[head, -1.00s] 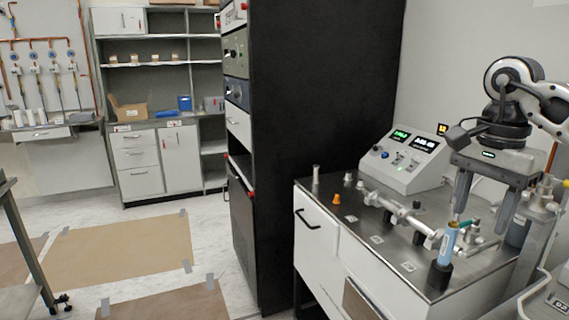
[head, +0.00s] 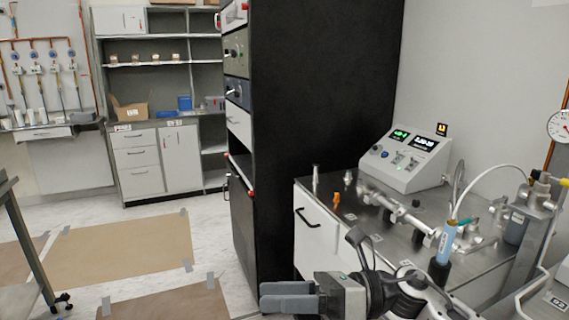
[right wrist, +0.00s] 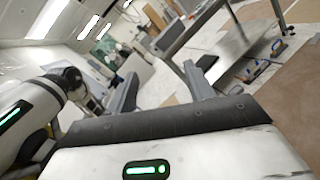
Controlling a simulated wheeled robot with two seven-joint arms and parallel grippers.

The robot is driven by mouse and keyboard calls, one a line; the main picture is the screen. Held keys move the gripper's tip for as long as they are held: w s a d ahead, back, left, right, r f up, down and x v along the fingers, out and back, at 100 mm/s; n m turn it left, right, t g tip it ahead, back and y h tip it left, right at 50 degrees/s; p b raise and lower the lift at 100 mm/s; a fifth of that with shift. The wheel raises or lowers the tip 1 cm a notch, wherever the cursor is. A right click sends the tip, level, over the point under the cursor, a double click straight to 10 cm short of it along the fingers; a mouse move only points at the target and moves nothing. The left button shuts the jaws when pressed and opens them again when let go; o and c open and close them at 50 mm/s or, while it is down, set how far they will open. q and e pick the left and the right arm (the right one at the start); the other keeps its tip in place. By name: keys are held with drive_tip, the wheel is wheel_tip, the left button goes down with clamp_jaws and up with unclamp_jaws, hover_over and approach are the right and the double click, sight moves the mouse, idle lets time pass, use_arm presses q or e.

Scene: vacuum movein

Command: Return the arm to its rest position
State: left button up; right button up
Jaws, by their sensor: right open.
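My right gripper (head: 290,296) is low in the head view, in front of the steel-topped bench, with its fingers pointing left. It is open and empty. In the right wrist view its two grey fingers (right wrist: 160,92) stand apart with only floor and distant furniture between them. My right arm's black and white links run from it to the lower right in the head view. My left gripper does not show in the head view.
The steel-topped bench (head: 470,268) carries a control box (head: 405,158), a metal pipe assembly (head: 400,210) and a blue cylinder (head: 447,240) in a black holder. A tall black cabinet (head: 315,120) stands left of it. The floor with brown mats (head: 120,250) is open at left.

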drive_tip(key=d+f+m+t+h, duration=0.5)
drive_tip(key=f+m+t, duration=0.3)
drive_tip(key=m, duration=1)
drive_tip(key=d+f+m+t+h, duration=0.45)
drive_tip(key=f+m+t, duration=0.4)
drive_tip(key=m, duration=0.85)
drive_tip(key=s+d+f+m+g+h, duration=0.2)
drive_tip(key=s+d+f+m+h, duration=0.1)
drive_tip(key=s+f+m, duration=0.2)
drive_tip(key=s+d+f+m+g+h, duration=0.3)
drive_tip(key=s+f+m, duration=0.3)
drive_tip(key=s+f, duration=0.1)
drive_tip(key=shift+s+f, duration=0.4)
drive_tip(key=shift+f, duration=0.2)
